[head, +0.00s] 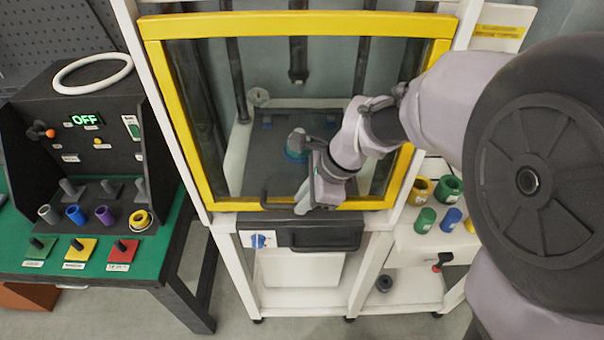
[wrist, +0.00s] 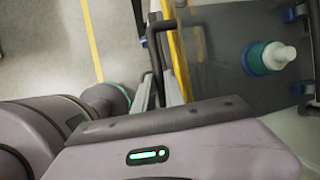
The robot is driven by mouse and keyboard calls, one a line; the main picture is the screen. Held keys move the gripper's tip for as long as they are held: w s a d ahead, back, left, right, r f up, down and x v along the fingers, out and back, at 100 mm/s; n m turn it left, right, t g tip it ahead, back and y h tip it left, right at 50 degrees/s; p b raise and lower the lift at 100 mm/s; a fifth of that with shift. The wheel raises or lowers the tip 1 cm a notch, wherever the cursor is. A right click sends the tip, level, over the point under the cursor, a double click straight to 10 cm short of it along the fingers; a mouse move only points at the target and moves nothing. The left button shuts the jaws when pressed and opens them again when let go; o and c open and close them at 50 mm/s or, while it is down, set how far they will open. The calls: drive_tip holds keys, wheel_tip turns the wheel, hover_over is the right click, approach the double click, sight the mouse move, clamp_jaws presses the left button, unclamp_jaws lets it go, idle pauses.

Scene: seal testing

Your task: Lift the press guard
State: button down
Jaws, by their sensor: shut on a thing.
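The press guard is a clear panel in a yellow frame (head: 203,140), standing upright across the front of the press in the head view. Its bottom bar is low, just above the press's front edge. A dark handle (head: 277,206) runs along the bottom bar. In the wrist view the dark handle (wrist: 153,45) runs in between my gripper's fingers (wrist: 158,92), beside the yellow frame (wrist: 181,66). The exact finger contact is partly hidden.
Behind the guard, a teal and white part (head: 296,148) sits on the press bed. A control panel reading OFF (head: 87,120) stands left on a green bench (head: 60,262). A black drawer (head: 325,236) lies below the guard. Coloured rings (head: 447,189) sit on a shelf at right.

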sight(305, 87)
wheel_tip(305, 87, up, 26)
drive_tip(key=p, duration=2.1)
drive_tip(key=c, duration=1.4)
unclamp_jaws()
drive_tip(key=p+v, duration=0.3)
drive_tip(key=v, duration=1.4)
drive_tip(key=shift+d+r, duration=0.15)
drive_tip(key=shift+d, duration=0.05)
